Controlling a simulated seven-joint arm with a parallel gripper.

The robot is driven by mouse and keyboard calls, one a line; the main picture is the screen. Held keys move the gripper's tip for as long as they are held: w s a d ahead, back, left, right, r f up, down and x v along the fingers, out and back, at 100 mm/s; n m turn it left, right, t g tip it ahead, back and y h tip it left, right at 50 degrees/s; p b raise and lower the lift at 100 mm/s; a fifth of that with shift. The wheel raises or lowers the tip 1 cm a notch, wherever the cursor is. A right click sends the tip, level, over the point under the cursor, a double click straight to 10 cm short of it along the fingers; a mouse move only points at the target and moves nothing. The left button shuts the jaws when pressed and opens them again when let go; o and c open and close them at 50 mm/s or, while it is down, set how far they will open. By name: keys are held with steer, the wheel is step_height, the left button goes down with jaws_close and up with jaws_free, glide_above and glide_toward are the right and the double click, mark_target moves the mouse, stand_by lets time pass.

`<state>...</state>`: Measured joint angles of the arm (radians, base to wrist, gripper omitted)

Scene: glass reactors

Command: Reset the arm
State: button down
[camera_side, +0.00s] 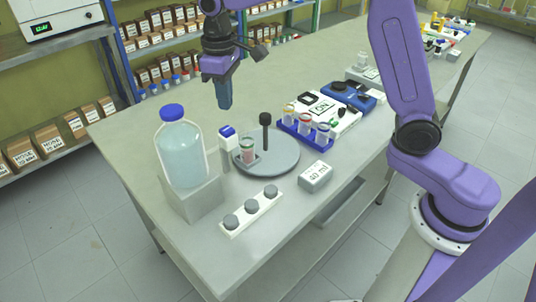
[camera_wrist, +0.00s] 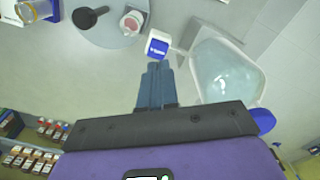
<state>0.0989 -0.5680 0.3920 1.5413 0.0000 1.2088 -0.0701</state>
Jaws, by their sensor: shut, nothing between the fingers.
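My gripper (camera_side: 224,105) is above the table (camera_side: 130,135), behind the round grey plate in the side view. Its blue fingers are shut with nothing between them; they also show in the wrist view (camera_wrist: 156,64). The gripper points down and appears clear of the objects. My purple arm rises out of the top of the side view.
A large blue-capped bottle (camera_side: 181,150) stands on a block at the left. Beside it are a small white bottle (camera_side: 227,152) and the round plate (camera_side: 285,165) with a beaker (camera_side: 248,150) and a black-topped rod (camera_side: 266,120). A blue tube rack (camera_side: 287,127) stands farther right.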

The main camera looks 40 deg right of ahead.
steer(key=s+d+f+n, duration=0.1)
steer(key=s+d+n, duration=0.1)
steer(key=s, duration=0.8)
steer(key=s+d+f+n, duration=0.1)
steer(key=s+d, duration=0.4)
steer(key=s, duration=0.6)
steer(key=s+d+f+n, duration=0.2)
steer(key=s+d+n, duration=0.1)
steer(key=s, duration=0.8)
steer(key=shift+s+d, duration=0.2)
steer(key=shift+d, duration=0.45)
steer(key=shift+r, duration=0.1)
steer(key=w+a+r+m, duration=0.2)
steer(key=w+a, duration=0.2)
steer(key=w, duration=0.7)
steer(key=w+a+r+m, duration=0.1)
steer(key=w+a+m, duration=0.15)
steer(key=w, duration=0.85)
steer(key=w+a+r+m, duration=0.2)
steer(key=w+a, duration=0.3)
steer(key=w, duration=0.6)
steer(key=shift+w+d+f, duration=0.1)
steer(key=shift+d+f, duration=0.05)
steer(key=shift+f, duration=2.9)
steer(key=shift+f, duration=0.15)
